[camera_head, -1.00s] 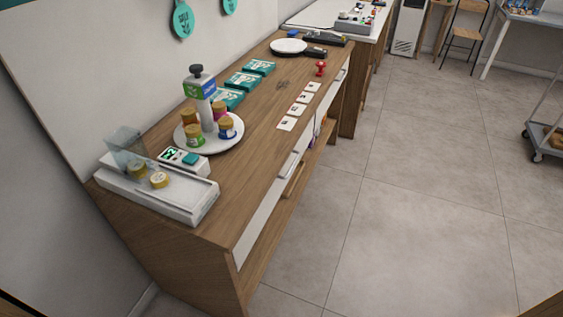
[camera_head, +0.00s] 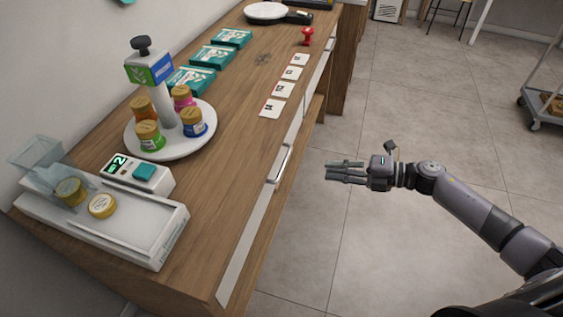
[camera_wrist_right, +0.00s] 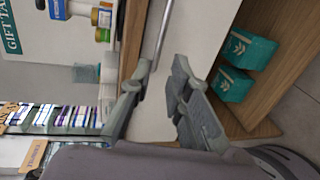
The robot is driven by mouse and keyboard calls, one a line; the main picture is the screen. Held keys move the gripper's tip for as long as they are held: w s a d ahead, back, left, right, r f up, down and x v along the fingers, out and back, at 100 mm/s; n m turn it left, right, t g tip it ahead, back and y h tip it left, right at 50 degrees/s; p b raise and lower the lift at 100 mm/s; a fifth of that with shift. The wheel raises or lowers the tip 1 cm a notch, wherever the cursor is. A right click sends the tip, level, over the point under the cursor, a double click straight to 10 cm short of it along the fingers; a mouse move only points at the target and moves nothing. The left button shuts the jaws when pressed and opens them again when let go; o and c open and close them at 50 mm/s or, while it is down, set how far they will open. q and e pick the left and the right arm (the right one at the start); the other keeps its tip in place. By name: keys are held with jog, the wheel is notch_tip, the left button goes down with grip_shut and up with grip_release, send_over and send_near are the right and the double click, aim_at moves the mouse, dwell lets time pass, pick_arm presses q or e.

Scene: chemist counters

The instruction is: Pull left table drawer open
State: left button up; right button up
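The left table drawer (camera_head: 250,226) is the near white front on the aisle side of the wooden table (camera_head: 215,190). It looks shut and flush. Its handle (camera_head: 279,163) is a pale bar near the front's upper edge. My right gripper (camera_head: 345,172) is in the aisle to the right of the handle, fingers pointing at the table, with a gap between. In the right wrist view the gripper's fingers (camera_wrist_right: 160,92) are spread and empty. A metal bar handle (camera_wrist_right: 163,36) on a white front (camera_wrist_right: 192,38) lies ahead of them. My left gripper is not in view.
On the table are a white scale (camera_head: 120,225), a round stand with colored jars (camera_head: 160,150), teal boxes (camera_head: 212,55), cards (camera_head: 285,88) and a red stamp (camera_head: 307,36). The floor (camera_head: 400,110) beside the table is clear. A cart (camera_head: 545,100) stands at right.

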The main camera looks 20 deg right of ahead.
aim_at(284, 162)
jog(key=b+x, duration=0.1)
jog(key=x, duration=1.3)
jog(key=shift+w+d+f, duration=0.1)
jog(key=shift+w+f, duration=0.05)
jog(key=shift+w, duration=0.05)
grip_shut()
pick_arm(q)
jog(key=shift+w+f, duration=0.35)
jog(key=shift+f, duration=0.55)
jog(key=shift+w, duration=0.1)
